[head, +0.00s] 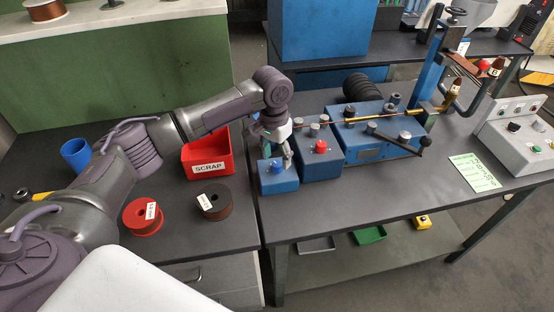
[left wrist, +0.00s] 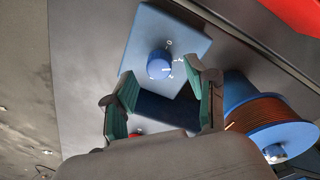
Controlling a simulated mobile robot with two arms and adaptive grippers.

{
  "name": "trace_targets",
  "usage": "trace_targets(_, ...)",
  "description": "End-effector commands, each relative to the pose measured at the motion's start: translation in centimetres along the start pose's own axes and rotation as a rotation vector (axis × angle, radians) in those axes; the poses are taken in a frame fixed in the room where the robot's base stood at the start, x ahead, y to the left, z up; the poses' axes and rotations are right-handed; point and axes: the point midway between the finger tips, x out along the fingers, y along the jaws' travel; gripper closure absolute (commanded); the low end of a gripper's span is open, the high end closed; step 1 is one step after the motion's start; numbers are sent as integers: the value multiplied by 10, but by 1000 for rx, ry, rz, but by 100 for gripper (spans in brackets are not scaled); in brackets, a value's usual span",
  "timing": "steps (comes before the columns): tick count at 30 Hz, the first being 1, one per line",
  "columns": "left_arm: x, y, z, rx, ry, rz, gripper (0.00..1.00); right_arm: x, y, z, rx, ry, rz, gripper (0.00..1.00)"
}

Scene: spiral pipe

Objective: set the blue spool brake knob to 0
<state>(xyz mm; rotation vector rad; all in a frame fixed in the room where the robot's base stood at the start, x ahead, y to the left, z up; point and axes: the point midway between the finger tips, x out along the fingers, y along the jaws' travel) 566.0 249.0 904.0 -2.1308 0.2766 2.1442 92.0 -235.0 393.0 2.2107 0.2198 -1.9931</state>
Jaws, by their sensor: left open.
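The blue spool brake knob (left wrist: 159,64) sits on the top face of a small blue box (left wrist: 147,32) with white numbers printed beside it. Its light mark seems to point to the right, near the 1 and 2; the exact setting is hard to read. In the head view the knob (head: 276,167) is on the box (head: 279,181) near the table's left edge. My left gripper (head: 286,150) is just above the box. In the left wrist view the gripper (left wrist: 160,72) has its fingers apart, one on each side below the knob, without visible contact. My right gripper is out of view.
A blue-flanged spool of copper wire (left wrist: 262,122) lies right of the fingers. Blue machine boxes (head: 322,157) with a red knob (head: 321,146) stand beside the brake box. A red scrap bin (head: 208,155) and two spools (head: 143,216) (head: 214,202) are to the left.

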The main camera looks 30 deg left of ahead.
Motion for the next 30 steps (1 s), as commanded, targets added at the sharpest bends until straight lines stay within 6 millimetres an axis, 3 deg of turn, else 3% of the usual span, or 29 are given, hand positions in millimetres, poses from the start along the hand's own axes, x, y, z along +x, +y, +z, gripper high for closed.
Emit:
trace_targets(6, 19, 0, 0, 0, 0, 1, 43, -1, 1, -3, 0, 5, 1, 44)
trace_targets(15, 22, 0, 0, 1, 1, 0, 43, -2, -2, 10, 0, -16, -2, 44)
trace_targets(25, 21, 0, 0, 1, 1, 0, 96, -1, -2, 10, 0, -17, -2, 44)
trace_targets(30, 21, 0, 0, -3, 1, 0, 100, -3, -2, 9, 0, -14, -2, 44)
